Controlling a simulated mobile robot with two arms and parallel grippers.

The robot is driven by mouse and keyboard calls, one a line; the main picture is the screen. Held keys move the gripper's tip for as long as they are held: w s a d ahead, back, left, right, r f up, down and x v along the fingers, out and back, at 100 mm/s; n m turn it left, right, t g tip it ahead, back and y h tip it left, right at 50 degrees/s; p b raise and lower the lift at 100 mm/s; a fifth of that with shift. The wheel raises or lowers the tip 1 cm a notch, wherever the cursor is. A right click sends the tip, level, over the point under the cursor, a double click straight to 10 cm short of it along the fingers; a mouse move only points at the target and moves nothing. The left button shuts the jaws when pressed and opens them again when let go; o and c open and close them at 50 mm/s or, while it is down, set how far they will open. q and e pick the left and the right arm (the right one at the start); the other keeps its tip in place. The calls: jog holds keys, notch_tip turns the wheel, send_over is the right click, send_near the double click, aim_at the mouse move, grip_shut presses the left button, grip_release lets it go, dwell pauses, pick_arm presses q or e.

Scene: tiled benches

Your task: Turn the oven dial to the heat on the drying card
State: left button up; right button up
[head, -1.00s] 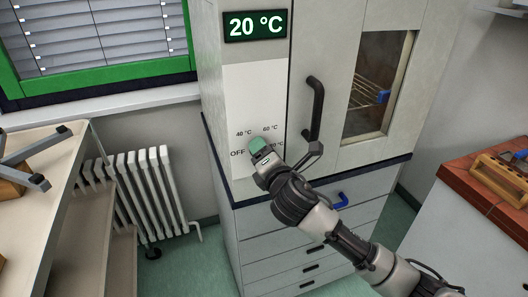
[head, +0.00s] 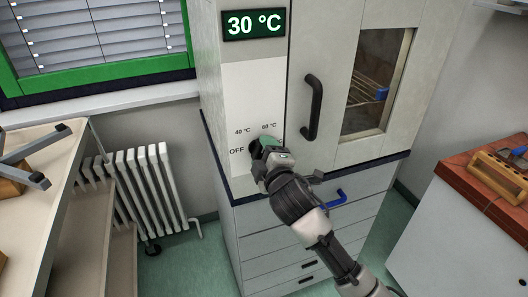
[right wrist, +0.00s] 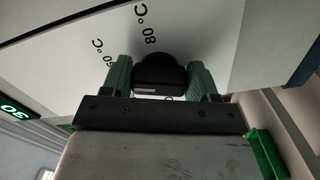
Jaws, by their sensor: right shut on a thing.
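The oven dial (right wrist: 160,68) is black and sits on the white panel (head: 240,95), with printed marks OFF, 40 °C and 60 °C in the head view. The 80 °C mark shows in the right wrist view. My right gripper (head: 263,147) is shut on the dial, its green fingers on either side of it. It hides much of the dial in the head view, and I cannot read its pointer. The green display (head: 254,25) above reads 30 °C. The drying card is not in view. My left gripper is not in view.
The oven door has a black handle (head: 314,107) and a window (head: 377,82) with a rack. Drawers with a blue handle (head: 328,198) lie below. A radiator (head: 146,190) stands left. A tiled bench (head: 484,165) with a wooden rack stands right.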

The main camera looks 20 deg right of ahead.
jog(key=shift+f+m, duration=0.15)
jog(key=shift+m, duration=0.85)
jog(key=o, duration=0.9)
jog(key=shift+s, duration=0.1)
jog(key=s+b, duration=0.2)
jog(key=s, duration=0.8)
jog(key=shift+s+d, duration=0.15)
jog(key=shift+s, duration=0.15)
